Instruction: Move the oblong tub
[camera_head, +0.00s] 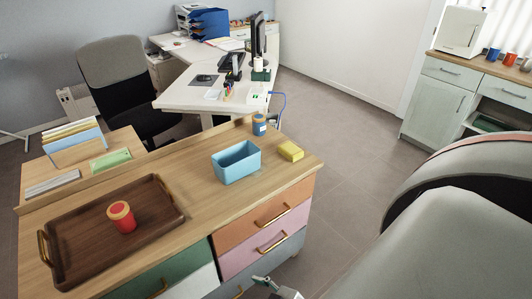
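The oblong tub (236,166) is light blue, rectangular and open at the top. It stands upright on the wooden top of the drawer cabinet, near its back right part, and its visible inside looks empty. A grey and black arm of mine fills the right side of the view. A small part of a gripper, seemingly my right one (275,289), shows at the bottom edge, in front of the drawers and well apart from the tub. Most of it is cut off, so its opening is hidden. My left gripper is not in view.
A yellow block (290,151) lies right of the tub; a blue jar (259,125) stands behind it. A dark wooden tray (75,238) with a red jar (122,218) is at the front left. Bare wood lies between tray and tub. A white desk (190,96) stands behind.

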